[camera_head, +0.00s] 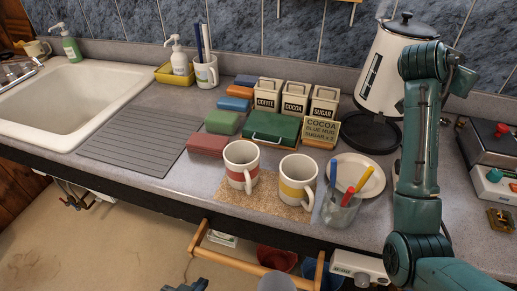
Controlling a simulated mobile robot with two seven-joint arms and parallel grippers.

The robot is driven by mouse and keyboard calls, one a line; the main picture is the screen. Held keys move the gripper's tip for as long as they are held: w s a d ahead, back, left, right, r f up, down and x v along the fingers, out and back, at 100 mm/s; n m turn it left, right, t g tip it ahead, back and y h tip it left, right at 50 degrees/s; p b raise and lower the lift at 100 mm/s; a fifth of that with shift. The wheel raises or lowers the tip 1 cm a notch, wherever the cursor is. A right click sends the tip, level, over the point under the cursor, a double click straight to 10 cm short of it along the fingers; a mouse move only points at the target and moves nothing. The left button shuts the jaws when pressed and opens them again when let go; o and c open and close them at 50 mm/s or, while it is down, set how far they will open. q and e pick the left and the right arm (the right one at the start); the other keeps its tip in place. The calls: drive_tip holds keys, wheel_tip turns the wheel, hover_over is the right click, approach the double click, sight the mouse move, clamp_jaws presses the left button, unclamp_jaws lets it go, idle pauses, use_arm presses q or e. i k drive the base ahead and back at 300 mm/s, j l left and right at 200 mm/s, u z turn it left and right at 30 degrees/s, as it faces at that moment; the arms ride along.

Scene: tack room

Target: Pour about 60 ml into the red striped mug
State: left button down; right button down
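The red striped mug (238,157), white with a red band, stands upright on a cork mat (262,208) near the counter's front edge. A yellow striped mug (294,172) stands to its right. The inside of the mugs is too small to read. A white kettle (382,72) with a black lid is at the back right, at its black base (372,136); I cannot tell whether they touch. My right arm rises in front of the kettle's right side, and its gripper does not show. My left gripper (187,286) just shows at the bottom edge, far below the mugs; its fingers are unclear.
A glass with coloured sticks (341,211) and a white plate (371,181) stand right of the mugs. Behind are a green box (270,132), canisters (295,101) and a card reading "COCOA BLUE MUG SUGAR x 2" (321,130). A wooden rail (255,262) projects below the counter.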

sight(241, 157)
drive_tip(key=k, duration=1.45)
